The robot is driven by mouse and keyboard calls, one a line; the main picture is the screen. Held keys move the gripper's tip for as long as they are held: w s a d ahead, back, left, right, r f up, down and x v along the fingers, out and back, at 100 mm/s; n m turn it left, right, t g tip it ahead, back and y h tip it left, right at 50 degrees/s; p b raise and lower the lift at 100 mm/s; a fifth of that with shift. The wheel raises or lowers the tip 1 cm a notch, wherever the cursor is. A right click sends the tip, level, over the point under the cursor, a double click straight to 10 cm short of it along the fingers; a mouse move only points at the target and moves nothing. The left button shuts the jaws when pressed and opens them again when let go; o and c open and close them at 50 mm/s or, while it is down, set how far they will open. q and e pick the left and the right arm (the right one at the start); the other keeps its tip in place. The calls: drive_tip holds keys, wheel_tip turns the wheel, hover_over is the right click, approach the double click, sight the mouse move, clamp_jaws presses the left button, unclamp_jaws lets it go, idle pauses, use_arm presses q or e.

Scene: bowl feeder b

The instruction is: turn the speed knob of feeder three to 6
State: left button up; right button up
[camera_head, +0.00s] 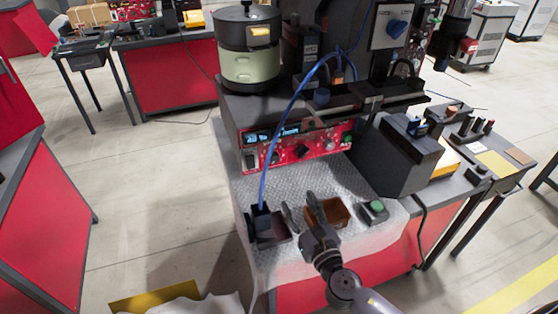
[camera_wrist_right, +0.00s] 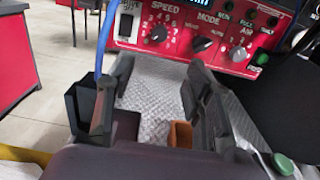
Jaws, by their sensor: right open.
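The red control panel (camera_head: 318,148) is on the front of the feeder, below its bowl (camera_head: 249,60). In the right wrist view the black speed knob (camera_wrist_right: 159,34) sits under the SPEED label, with small numbers around it. Which number it points to is too blurred to tell. In the head view it is a small dark knob (camera_head: 277,158). My right gripper (camera_head: 299,207) is open and empty over the textured mat, in front of the panel and apart from it. Its spread fingers also show in the right wrist view (camera_wrist_right: 149,85). My left gripper is out of view.
The mode knob (camera_wrist_right: 203,44) and another knob (camera_wrist_right: 238,53) sit right of the speed knob. A blue cable (camera_head: 275,145) hangs past the panel's left side. A brown bin (camera_head: 336,212), dark box (camera_head: 262,220) and green button (camera_head: 377,206) stand near the gripper.

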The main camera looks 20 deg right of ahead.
drive_tip(key=p, duration=0.1)
approach(275, 159)
drive_tip(key=w, duration=0.8)
drive_tip(key=shift+w+a+f, duration=0.1)
drive_tip(key=shift+w, duration=0.2)
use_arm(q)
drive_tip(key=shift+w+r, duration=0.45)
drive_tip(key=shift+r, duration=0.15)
use_arm(e)
drive_tip(key=shift+c, duration=0.4)
clamp_jaws()
